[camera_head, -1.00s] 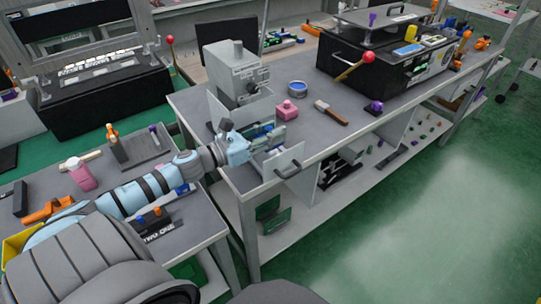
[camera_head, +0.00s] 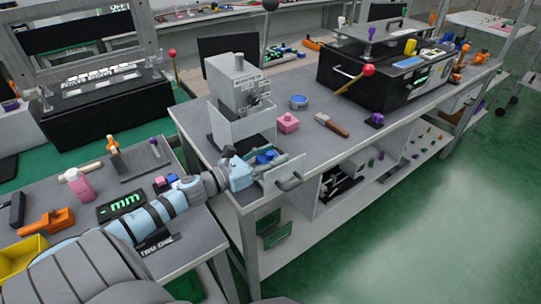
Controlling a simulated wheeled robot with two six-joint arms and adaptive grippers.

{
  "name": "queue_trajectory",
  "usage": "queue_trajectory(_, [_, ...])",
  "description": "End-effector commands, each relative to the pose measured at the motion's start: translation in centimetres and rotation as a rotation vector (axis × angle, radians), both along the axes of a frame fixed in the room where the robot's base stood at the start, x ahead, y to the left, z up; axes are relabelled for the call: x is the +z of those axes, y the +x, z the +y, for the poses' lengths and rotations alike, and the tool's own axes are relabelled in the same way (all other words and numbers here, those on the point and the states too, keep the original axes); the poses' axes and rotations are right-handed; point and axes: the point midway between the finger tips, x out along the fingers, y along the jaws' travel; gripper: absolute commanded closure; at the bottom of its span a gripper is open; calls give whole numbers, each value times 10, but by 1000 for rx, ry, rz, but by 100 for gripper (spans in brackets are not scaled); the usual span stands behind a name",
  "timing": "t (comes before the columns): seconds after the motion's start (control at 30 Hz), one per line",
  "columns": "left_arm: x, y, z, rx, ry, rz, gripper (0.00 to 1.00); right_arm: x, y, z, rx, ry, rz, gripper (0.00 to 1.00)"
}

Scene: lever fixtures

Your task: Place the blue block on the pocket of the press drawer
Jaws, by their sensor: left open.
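The press (camera_head: 238,85) is a grey machine at the left end of the middle bench. Its drawer (camera_head: 284,168) is pulled out toward the front, with a grey front panel and a dark handle. A blue block (camera_head: 266,156) shows inside the drawer, just behind the front panel. My left gripper (camera_head: 250,166) comes in from the left and is open, close beside the block at the drawer's left side. The drawer's pocket is hidden by the gripper and block, so I cannot tell how the block sits in it. My right gripper is not in view.
A pink block (camera_head: 288,123), a blue round tin (camera_head: 298,102) and a brown-handled tool (camera_head: 332,125) lie right of the press. A black box with a red-knobbed lever (camera_head: 369,70) stands farther back.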

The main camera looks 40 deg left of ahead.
Motion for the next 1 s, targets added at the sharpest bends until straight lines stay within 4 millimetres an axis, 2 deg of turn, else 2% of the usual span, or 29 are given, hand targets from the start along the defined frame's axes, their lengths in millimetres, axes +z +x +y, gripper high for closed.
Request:
queue_trajectory(0.17, [4,-2,0,-2,0,1,48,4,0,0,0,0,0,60])
queue_trajectory(0.4, [4,-23,7,-2,0,4,48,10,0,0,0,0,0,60])
queue_trajectory(0.6, [12,-62,21,2,-2,8,48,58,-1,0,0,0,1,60])
queue_trajectory(0.7, [11,-84,29,2,0,5,48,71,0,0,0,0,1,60])
queue_trajectory(0.83, [7,-105,36,2,0,3,48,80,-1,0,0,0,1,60])
queue_trajectory(1.0, [5,-114,39,0,0,-1,48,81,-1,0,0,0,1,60])
